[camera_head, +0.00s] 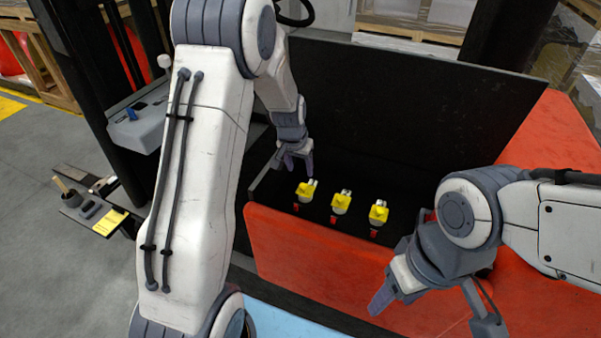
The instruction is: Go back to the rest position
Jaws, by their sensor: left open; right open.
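My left gripper (294,160) is open and empty inside the far left part of the dark-lined red bin, just above and behind the leftmost yellow piece. I cannot tell whether it touches that piece. My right gripper (425,305) is open and empty at the lower right, in front of the bin and pointing downward. Three yellow pieces with pale tops stand in a row in the bin: the left one (306,192), the middle one (341,203) and the right one (378,213).
The red bin (300,255) has a tall black back panel (400,100). A light blue surface (290,322) lies at the bottom. A grey cart with a cup and yellow note (110,222) stands at the left. Wooden pallets (45,60) stand behind.

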